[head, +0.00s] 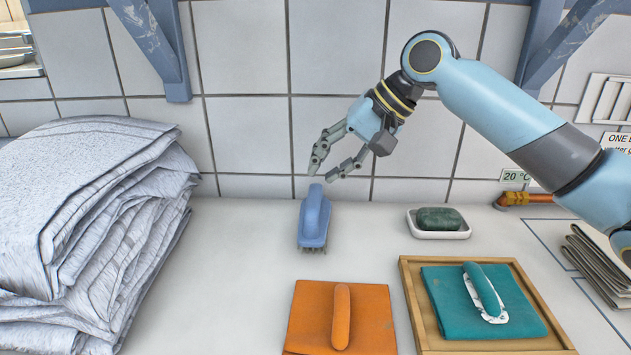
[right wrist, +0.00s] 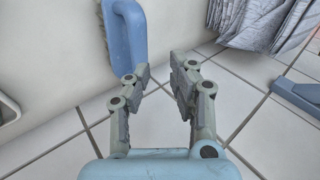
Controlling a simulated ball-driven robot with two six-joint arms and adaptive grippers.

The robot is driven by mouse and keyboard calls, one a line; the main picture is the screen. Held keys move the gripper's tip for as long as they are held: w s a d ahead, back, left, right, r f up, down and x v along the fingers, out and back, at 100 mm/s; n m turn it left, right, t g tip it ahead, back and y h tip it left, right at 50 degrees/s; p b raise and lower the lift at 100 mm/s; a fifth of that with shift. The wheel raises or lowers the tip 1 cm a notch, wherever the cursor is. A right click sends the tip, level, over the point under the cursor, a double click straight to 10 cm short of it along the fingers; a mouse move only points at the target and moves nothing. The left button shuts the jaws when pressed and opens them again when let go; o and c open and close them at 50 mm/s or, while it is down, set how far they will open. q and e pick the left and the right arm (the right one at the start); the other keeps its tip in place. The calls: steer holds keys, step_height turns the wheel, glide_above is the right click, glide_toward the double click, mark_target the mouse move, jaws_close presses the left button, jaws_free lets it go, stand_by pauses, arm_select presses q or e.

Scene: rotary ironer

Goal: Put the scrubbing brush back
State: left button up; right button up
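The scrubbing brush (head: 313,218) is blue with a rounded grip and grey bristles underneath. It rests on the white worktop near the tiled wall, left of the soap dish. My right gripper (head: 322,174) is open and empty, just above and behind the brush at its wall end. In the right wrist view the brush (right wrist: 126,38) lies beyond the fingertips (right wrist: 160,68) and to their left, not between them. No contact shows. My left gripper is not in view.
A pile of grey-white cloth (head: 85,215) fills the left. A white dish (head: 439,232) holds green soap (head: 438,218). In front lie an orange pad with a handle (head: 365,315) and a wooden tray (head: 412,290) with a teal pad (head: 445,300). Pipe (head: 520,198) at right.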

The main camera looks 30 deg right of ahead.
mark_target(338, 233)
steer(key=shift+s+r+n, duration=0.1)
steer(key=shift+s+n, duration=0.05)
steer(key=shift+n, duration=0.25)
steer(key=shift+c, duration=1.1)
steer(key=shift+d+f+n, duration=0.2)
steer(key=shift+d+n, duration=0.05)
steer(key=shift+n, duration=0.55)
jaws_close()
steer(key=s+d+f+n+g+h+p, duration=0.25)
steer(key=s+d+n+p, duration=0.4)
steer(key=n+p, duration=0.4)
steer(key=shift+n+g+h, duration=0.25)
steer(key=shift+n+h, duration=0.1)
steer(key=shift+n, duration=0.5)
steer(key=b+x, duration=0.2)
steer(key=x, duration=0.7)
steer(key=shift+w+d, duration=0.1)
steer(key=shift+w, duration=0.05)
steer(key=w+a, duration=0.1)
steer(key=w, duration=0.1)
steer(key=shift+w+a+f, duration=0.3)
steer(key=shift+a+f, duration=0.05)
steer(key=shift+a, duration=0.05)
steer(key=shift+w+a+p, duration=0.25)
steer(key=shift+w+p, duration=0.05)
steer(key=shift+w, duration=0.1)
